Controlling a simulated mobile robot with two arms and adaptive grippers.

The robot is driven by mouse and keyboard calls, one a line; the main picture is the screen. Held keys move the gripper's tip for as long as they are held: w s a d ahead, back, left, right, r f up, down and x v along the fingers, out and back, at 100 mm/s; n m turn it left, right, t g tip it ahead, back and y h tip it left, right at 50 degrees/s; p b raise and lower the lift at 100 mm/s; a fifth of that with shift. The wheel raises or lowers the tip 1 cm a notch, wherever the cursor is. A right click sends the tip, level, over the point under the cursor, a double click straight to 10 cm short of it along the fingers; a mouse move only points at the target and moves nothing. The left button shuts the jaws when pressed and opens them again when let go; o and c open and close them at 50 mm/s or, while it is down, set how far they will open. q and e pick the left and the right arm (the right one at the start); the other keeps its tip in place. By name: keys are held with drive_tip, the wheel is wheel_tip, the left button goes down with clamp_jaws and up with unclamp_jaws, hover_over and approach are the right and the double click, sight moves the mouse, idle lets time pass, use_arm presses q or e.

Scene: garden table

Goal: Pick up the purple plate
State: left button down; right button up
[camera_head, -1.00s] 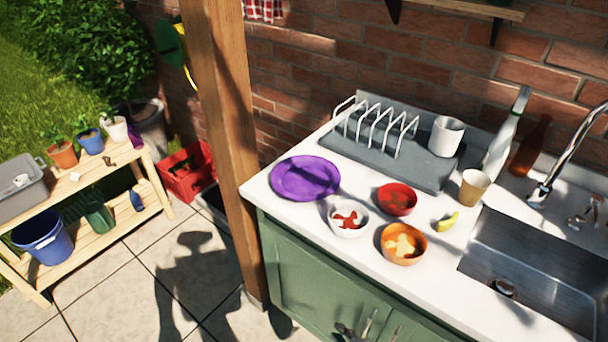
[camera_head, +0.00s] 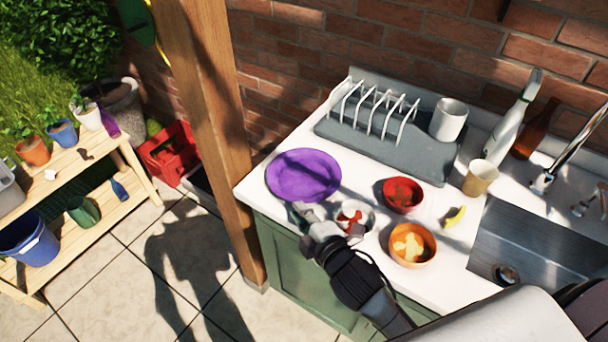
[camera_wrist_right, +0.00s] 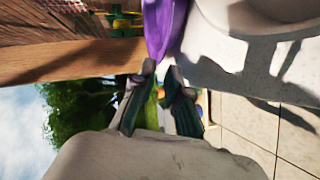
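The purple plate (camera_head: 303,175) lies flat at the left end of the white counter, in front of the dish rack. My right gripper (camera_head: 304,212) is at the plate's near edge, low by the counter's front edge. In the right wrist view its two fingers (camera_wrist_right: 161,72) stand apart with a gap between them. The plate's purple edge (camera_wrist_right: 163,28) shows just beyond the fingertips, in line with the gap. Whether a finger touches it I cannot tell. My left gripper is not in view.
A white bowl (camera_head: 355,216) with red contents is right beside my right gripper, partly hidden by it. A red bowl (camera_head: 403,194) and an orange bowl (camera_head: 413,244) stand further right. A grey dish rack (camera_head: 385,145) is behind. A wooden post (camera_head: 205,120) stands left of the counter.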

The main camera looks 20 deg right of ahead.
sight(292, 209)
drive_tip(key=shift+p+x, duration=0.6)
drive_tip(key=shift+x, duration=2.1)
drive_tip(key=shift+s+d, duration=0.1)
clamp_jaws()
